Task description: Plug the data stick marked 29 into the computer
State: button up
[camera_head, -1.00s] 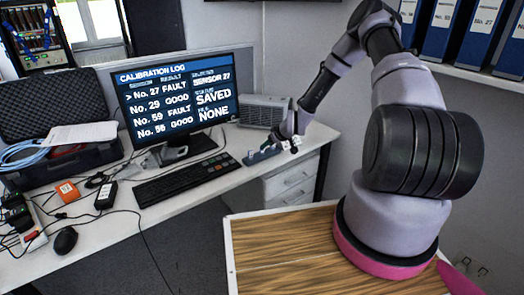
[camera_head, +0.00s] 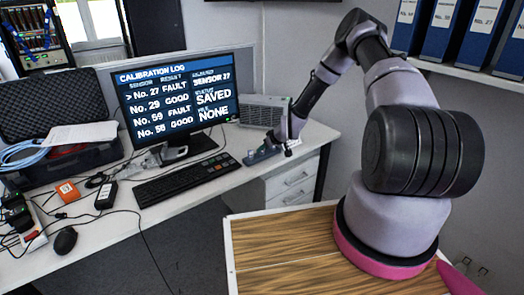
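A grey computer box (camera_head: 264,111) stands to the right of the monitor. My gripper (camera_head: 289,150) is low over the right end of the desk, by a small blue-grey holder (camera_head: 262,154) with small upright pieces. The gripper is too small to tell whether it holds anything. I cannot make out the data stick marked 29.
A black keyboard (camera_head: 188,180) lies before the monitor. A mouse (camera_head: 65,240), cables, an orange box (camera_head: 67,191) and a black device (camera_head: 106,195) lie at the left. An open black case (camera_head: 62,120) stands behind. Blue binders (camera_head: 440,35) stand on a shelf at upper right.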

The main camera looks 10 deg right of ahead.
grip_shut()
jog(key=shift+r, duration=0.85)
dwell(0.8)
jog(key=shift+r, duration=1.7)
